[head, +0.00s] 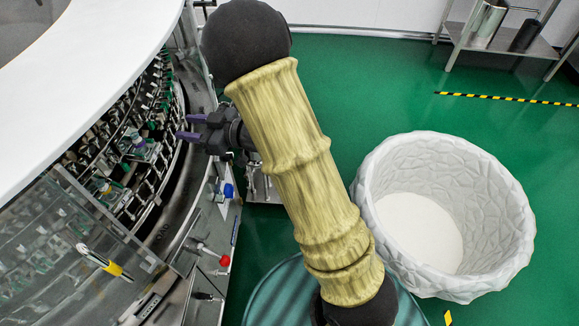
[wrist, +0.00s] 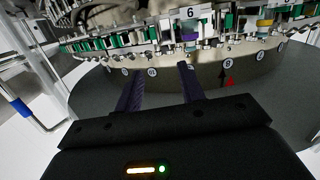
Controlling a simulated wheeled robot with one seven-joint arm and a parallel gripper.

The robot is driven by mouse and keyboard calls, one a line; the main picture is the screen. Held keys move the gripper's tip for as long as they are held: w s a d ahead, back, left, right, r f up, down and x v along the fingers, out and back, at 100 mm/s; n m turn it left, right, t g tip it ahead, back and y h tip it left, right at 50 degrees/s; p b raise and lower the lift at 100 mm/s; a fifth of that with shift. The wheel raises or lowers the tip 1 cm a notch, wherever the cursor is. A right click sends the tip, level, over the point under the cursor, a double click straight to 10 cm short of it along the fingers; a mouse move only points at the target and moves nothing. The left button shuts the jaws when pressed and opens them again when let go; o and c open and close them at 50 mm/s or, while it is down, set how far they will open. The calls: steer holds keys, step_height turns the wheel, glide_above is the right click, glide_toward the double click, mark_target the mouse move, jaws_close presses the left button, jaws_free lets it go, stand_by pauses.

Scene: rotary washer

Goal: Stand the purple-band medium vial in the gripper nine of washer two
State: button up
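My gripper (head: 185,127) is open and empty beside the rotary washer (head: 168,205), with its two dark purple fingers pointing left toward the ring of clamps. In the wrist view my gripper (wrist: 160,71) has its fingers apart, in front of the washer's numbered rim. A vial with a purple band (head: 137,139) appears among the clamps left of my gripper. A purple band (wrist: 190,31) also shows below the plate marked 6 in the wrist view. The rim label between 10 and 8 is hidden behind a finger, so I cannot make out gripper nine.
A yellow-banded item (head: 103,187) sits among the clamps, and another yellow band (wrist: 264,22) shows in the wrist view. A clear panel (head: 85,255) covers the near left. A white basket (head: 505,200) stands on the green floor at right.

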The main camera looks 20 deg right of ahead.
steer(key=d+f+m+t+h, duration=0.1)
steer(key=d+f+m+h, duration=0.1)
steer(key=d+m+h, duration=0.8)
steer(key=s+d+m+g+h, duration=0.1)
steer(key=s+d+g+h, duration=0.1)
steer(key=s+d, duration=0.3)
steer(key=s+d+f+m+g+h, duration=0.1)
steer(key=s+d+g, duration=0.4)
steer(key=s, duration=0.8)
steer(key=shift+s+f+g+h, duration=0.15)
steer(key=shift+g+h, duration=0.15)
steer(key=shift+h, duration=0.2)
